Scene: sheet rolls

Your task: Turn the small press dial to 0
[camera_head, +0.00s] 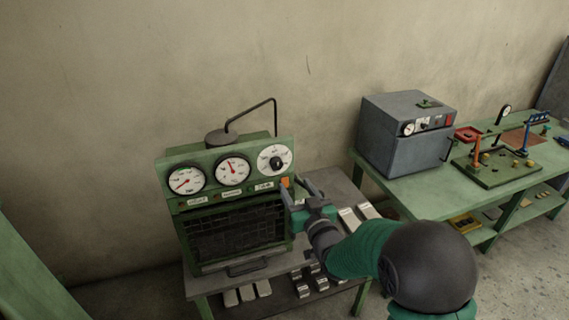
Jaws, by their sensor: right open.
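The small press (168,210) is a green cabinet with a dark grille front, standing on a grey-topped table. Its top panel carries two white gauges with red needles, a left gauge (186,179) and a middle gauge (233,170). At the right of the panel is a white round dial (285,153) with a black knob (277,162); its numbers are too small to read. My right gripper (297,186) is open, just below and right of the dial, near an orange part at the panel's right edge. It looks apart from the knob. My left gripper is out of view.
A green bench (480,200) at right holds a grey oven-like box (405,150) and small fixtures. Wall space above the press is clear.

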